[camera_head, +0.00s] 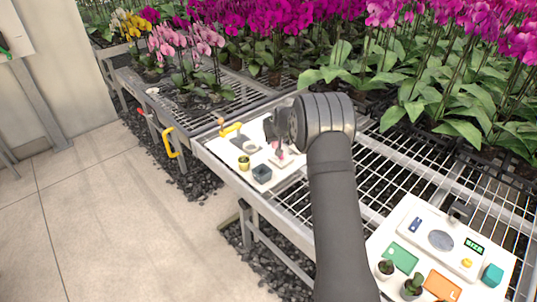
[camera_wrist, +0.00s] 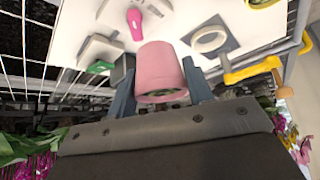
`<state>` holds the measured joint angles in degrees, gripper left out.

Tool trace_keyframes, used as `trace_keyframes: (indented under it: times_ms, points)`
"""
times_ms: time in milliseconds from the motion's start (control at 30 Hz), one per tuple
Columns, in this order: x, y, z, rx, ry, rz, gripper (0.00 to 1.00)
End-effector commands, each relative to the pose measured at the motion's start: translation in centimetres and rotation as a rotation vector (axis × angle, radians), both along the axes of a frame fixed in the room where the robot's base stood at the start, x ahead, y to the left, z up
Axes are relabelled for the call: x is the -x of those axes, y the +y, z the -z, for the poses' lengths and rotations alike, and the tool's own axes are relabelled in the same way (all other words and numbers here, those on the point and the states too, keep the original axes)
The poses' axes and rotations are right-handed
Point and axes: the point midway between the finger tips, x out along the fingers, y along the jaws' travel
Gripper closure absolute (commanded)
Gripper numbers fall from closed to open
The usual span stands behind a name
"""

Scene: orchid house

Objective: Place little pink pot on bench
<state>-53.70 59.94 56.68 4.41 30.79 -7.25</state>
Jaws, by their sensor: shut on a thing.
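The little pink pot (camera_wrist: 161,68) sits between my gripper's two grey fingers in the wrist view, and they are shut on it. Some green shows at its lower rim in that view. My gripper (camera_head: 278,142) is over the white board (camera_head: 222,151) on the left part of the mesh bench (camera_head: 377,163). In the head view the pot is mostly hidden by my gripper, with only a bit of pink showing. I cannot tell whether the pot touches the board.
Near my gripper are a dark blue-grey cube (camera_head: 262,173), a small yellow pot (camera_head: 244,162) and a yellow tool (camera_head: 231,130). The wrist view shows a magenta item (camera_wrist: 135,22) and a white ring (camera_wrist: 209,40). A second white board (camera_head: 384,234) holds several items. Orchids crowd behind.

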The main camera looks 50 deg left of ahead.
Motion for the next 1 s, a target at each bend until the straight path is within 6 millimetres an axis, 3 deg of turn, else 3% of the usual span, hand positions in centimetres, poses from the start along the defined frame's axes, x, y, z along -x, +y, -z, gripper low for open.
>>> trace_keyframes:
  times_ms: [200, 400, 567, 800, 1000]
  points:
    - [2.3, 4.5, 3.1, 0.001, 0.000, -0.002, 0.76]
    - [3.3, 6.6, 4.5, -0.001, -0.001, 0.000, 0.76]
    - [3.4, 6.8, 5.3, 0.001, 0.001, 0.002, 0.76]
    - [3.4, 6.8, 8.6, 0.002, 0.001, 0.001, 0.76]
    - [3.4, 6.8, 8.6, 0.000, 0.000, 0.001, 0.76]
